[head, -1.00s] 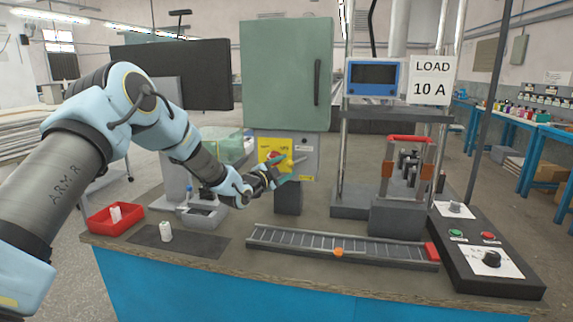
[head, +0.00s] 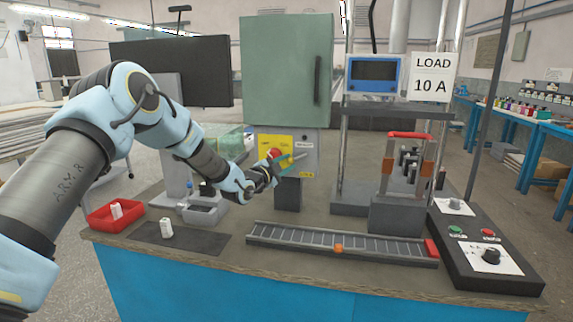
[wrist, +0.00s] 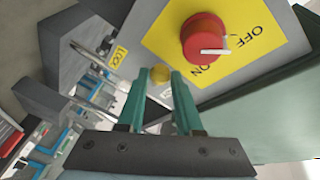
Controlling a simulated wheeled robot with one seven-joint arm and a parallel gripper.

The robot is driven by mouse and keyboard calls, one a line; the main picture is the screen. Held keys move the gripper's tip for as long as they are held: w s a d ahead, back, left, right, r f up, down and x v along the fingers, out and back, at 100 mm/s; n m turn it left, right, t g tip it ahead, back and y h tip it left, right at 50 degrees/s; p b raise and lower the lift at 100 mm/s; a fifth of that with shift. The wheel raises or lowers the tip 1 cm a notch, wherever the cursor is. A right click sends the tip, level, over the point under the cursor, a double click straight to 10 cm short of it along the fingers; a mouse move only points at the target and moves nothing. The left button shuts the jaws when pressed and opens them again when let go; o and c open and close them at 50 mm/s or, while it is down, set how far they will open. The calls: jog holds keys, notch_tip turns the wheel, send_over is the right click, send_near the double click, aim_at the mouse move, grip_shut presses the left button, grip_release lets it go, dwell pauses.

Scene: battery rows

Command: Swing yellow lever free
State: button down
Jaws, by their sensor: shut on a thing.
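The yellow lever shows as a small round yellow end (wrist: 160,75) between the teal fingertips of my gripper (wrist: 160,82) in the wrist view. The rest of the lever is hidden or too small to tell. My gripper is shut on it, in front of the grey switch box (head: 306,157) below the green cabinet. A red rotary knob (wrist: 204,38) with a white pointer sits on a yellow plate (wrist: 160,32) marked OFF and ON, just beyond the fingertips. In the head view, my gripper (head: 284,164) partly covers this knob and plate.
A green cabinet (head: 285,72) stands above the switch box. A ribbed track (head: 330,244) lies along the bench front. A red-handled fixture (head: 409,136) and a control panel (head: 488,256) stand right. A red tray (head: 103,222) and a dark mat (head: 195,241) lie left.

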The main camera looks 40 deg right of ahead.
jog(key=shift+f, duration=0.1)
